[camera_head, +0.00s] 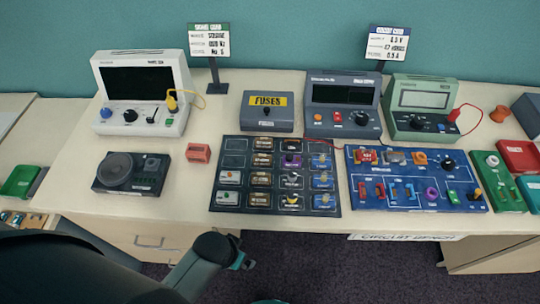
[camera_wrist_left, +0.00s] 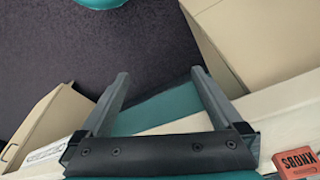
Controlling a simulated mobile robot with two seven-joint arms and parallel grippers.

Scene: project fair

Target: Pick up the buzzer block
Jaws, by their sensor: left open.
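Small component blocks sit in the compartments of a black tray (camera_head: 230,204) at the middle of the bench and on a blue circuit board (camera_head: 366,204) to its right. They are too small for me to tell which one is the buzzer block. My left gripper (camera_head: 243,262) is low in front of the bench's front edge, below the black tray and apart from it. In the left wrist view the left gripper (camera_wrist_left: 158,74) is open, with nothing between its fingers. My right gripper is in neither view.
A FUSES box (camera_head: 267,111) and several instruments line the back. Bare bench (camera_head: 185,207) lies left of the tray.

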